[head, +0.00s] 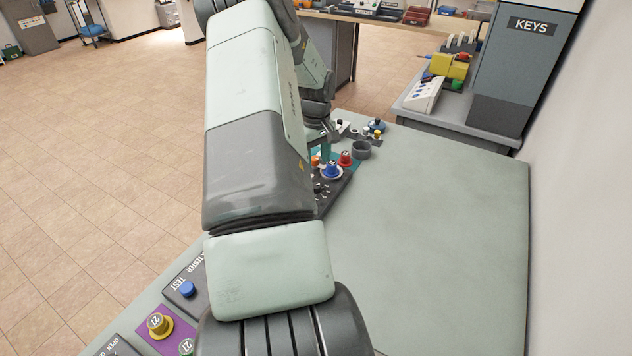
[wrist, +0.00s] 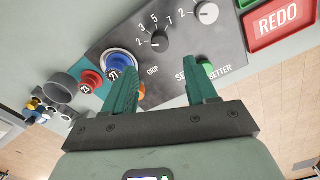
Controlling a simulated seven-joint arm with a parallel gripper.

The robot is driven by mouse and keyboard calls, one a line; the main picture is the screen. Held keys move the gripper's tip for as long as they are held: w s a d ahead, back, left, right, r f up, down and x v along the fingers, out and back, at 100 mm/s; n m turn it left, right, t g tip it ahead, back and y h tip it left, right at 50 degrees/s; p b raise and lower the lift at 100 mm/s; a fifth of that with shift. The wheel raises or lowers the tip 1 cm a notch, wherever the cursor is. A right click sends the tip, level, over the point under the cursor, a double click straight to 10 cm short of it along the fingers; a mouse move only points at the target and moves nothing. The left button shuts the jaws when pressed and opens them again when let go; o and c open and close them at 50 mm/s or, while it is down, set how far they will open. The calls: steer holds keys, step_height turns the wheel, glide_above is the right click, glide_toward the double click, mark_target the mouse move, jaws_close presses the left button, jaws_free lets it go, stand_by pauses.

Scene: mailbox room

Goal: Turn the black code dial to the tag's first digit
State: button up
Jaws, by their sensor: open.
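A dark round dial (wrist: 160,41) sits on the grey panel in the wrist view, ringed by the numbers 2, 3, 5 and 7. I cannot tell where its pointer stands or whether it is the code dial. A lighter grey knob (wrist: 207,14) sits to its right. My gripper (wrist: 162,57) is open and empty, with its green fingers spread just below the dark dial in the picture. I cannot tell their distance from the panel. In the head view my arm hides most of the panel (head: 334,189). I cannot identify the code tag.
A blue cap marked 71 (wrist: 121,66) is close to the left finger, with a red cap marked 23 (wrist: 91,81) beyond it. A green button (wrist: 206,69) shows behind the right finger. A red REDO plate (wrist: 279,20) is at right. The tabletop (head: 430,230) is clear at right.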

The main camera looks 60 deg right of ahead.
step_height(320, 180, down, 9)
steer(key=shift+f, duration=0.1)
steer(key=shift+c, duration=0.5)
steer(key=c, duration=1)
